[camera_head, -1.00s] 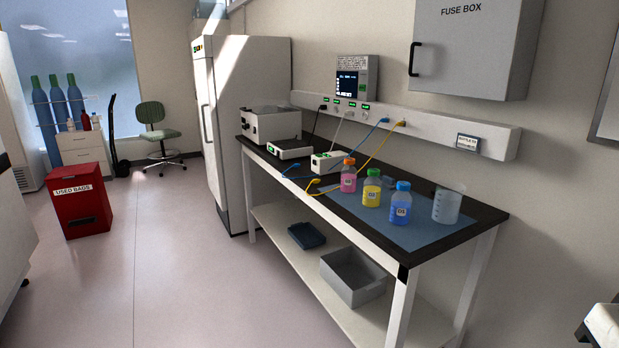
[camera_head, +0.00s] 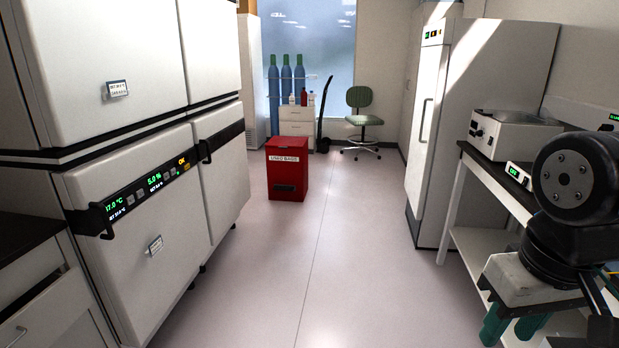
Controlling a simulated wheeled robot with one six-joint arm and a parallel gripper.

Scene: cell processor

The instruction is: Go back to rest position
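My arm shows at the right edge, with a large round black joint above a pale block-shaped gripper body. Two teal fingers of my gripper (camera_head: 513,328) point down below that body, with a gap between them. Nothing shows between the fingers, though their tips are partly cut off by the lower edge. The gripper hangs in front of the bench (camera_head: 457,205) and hides part of it.
A long aisle of clear floor (camera_head: 310,260) runs ahead. Incubators (camera_head: 140,240) stand on the left, and a tall white fridge (camera_head: 480,100) and the bench on the right. A red used-bags bin (camera_head: 287,182) and a green chair (camera_head: 361,120) stand farther back.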

